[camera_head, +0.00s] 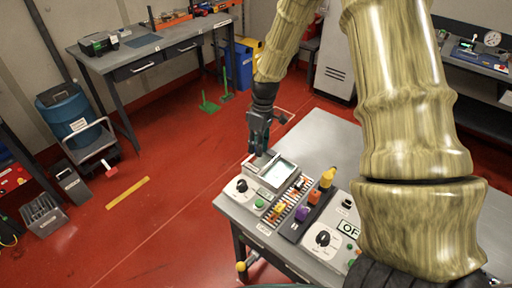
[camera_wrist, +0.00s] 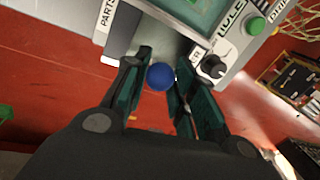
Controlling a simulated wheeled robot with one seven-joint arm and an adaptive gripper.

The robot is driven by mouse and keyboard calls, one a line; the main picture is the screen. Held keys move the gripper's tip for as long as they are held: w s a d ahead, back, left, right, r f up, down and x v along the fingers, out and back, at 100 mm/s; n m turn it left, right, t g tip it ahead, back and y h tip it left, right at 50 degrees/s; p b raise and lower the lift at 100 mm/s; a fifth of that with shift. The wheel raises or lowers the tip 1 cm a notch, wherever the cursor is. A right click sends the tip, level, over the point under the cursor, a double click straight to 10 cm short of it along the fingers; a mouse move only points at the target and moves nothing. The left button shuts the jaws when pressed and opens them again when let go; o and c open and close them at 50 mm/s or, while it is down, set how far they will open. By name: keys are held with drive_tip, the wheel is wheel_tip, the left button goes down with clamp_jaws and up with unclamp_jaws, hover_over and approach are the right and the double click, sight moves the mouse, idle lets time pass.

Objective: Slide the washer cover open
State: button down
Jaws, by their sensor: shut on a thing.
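The parts washer (camera_head: 266,187) stands at the near left corner of the grey workbench. Its pale green opening (camera_head: 284,171) shows in the head view, and a teal part of it (camera_wrist: 197,8) shows at the top of the wrist view. A plain grey plate, which looks like the cover (camera_wrist: 152,42), lies between the label strips. A round blue knob (camera_wrist: 160,76) sits at its near end. My gripper (camera_wrist: 160,88) is shut on the blue knob, one finger on each side. In the head view my gripper (camera_head: 260,150) reaches down at the washer's far edge and hides the knob.
A black dial (camera_head: 242,185) and a green button (camera_head: 260,204) are on the washer's front. To the right are a rack of small parts (camera_head: 290,198), a purple and orange tool row (camera_head: 312,200) and another control box (camera_head: 327,236). Red floor lies open left of the bench.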

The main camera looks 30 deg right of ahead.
drive_tip(key=shift+w, duration=0.15)
drive_tip(key=c, duration=1.1)
unclamp_jaws()
drive_tip(key=shift+w+a, duration=0.1)
drive_tip(key=shift+w, duration=0.05)
drive_tip(key=shift+c, duration=0.2)
wheel_tip(320, 180, up, 12)
drive_tip(key=w+d, duration=0.1)
drive_tip(key=d, duration=0.1)
drive_tip(key=shift+d, duration=0.1)
